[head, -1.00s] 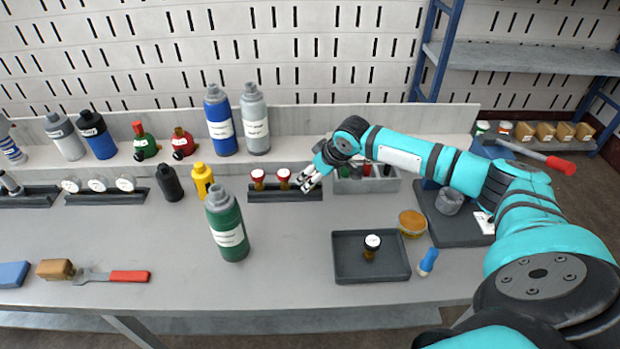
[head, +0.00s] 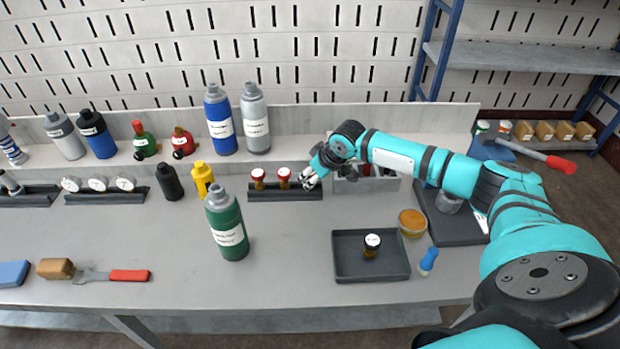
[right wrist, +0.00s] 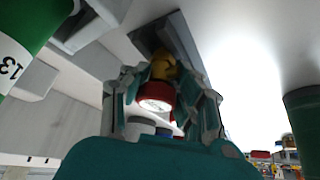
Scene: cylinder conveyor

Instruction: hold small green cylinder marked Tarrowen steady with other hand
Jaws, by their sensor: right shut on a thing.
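The small green cylinder (head: 228,226) with a grey cap and a white label stands upright on the bench, left of the middle. The print on its label is too small to read. No gripper touches it. My right gripper (head: 311,180) is at the right end of a dark rack (head: 285,196), well right of and behind the cylinder. In the right wrist view its fingers are shut on a red-rimmed gauge (right wrist: 157,97) with a brass body, partly hidden by the fingers. My left gripper is not in view.
Two red-topped gauges (head: 258,176) stand in the same rack. A dark tray (head: 350,268) holds a white-topped gauge (head: 372,243). Yellow (head: 202,178) and black (head: 169,182) bottles stand behind the cylinder.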

